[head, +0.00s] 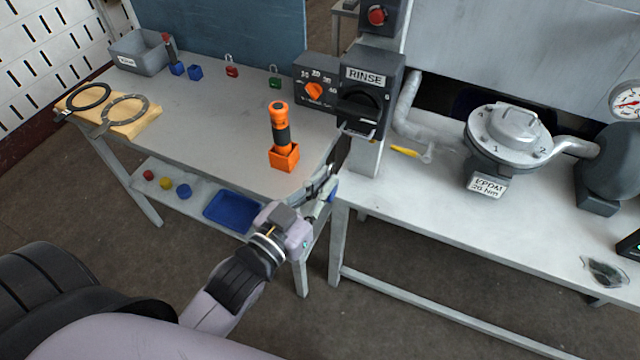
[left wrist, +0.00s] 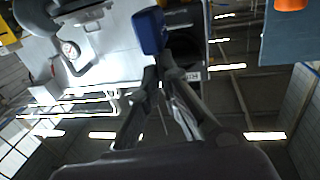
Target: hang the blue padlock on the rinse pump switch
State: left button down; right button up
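The rinse pump switch (head: 371,98) is a black box with a RINSE label, at the upper middle of the head view. A metal loop sticks out at its lower edge. My left gripper (head: 333,172) is just below and left of it, pointing up. The blue padlock (head: 332,190) shows only as a small blue patch at its fingers. In the left wrist view the padlock's blue body (left wrist: 149,31) is at the tips of the closed-together fingers (left wrist: 159,72), with the dark switch (left wrist: 181,45) behind it. The shackle cannot be made out. My right gripper is not in view.
An orange flashlight (head: 279,125) stands in an orange holder on the left bench. Red (head: 231,71) and green (head: 274,77) padlocks lie farther back. A dial box (head: 316,82) adjoins the switch on the left. A valve body (head: 508,135) and pump occupy the right bench.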

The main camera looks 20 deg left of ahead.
pick_arm(q)
jog(key=x, duration=0.3)
jog(key=shift+a+r+p, duration=0.1)
jog(key=shift+a+p, duration=0.25)
jog(key=shift+p, duration=0.05)
jog(key=shift+a+p+x, duration=0.2)
jog(key=shift+x, duration=0.8)
jog(key=shift+a+p+x, duration=0.15)
jog(key=shift+p+x, duration=0.05)
jog(key=shift+x, duration=0.75)
jog(key=shift+a+p+x, duration=0.2)
jog(key=shift+x, duration=0.8)
jog(key=shift+w, duration=0.1)
jog(key=shift+w+p, duration=0.15)
jog(key=shift+p, duration=0.15)
jog(key=x, duration=0.3)
jog(key=shift+w+a, duration=0.25)
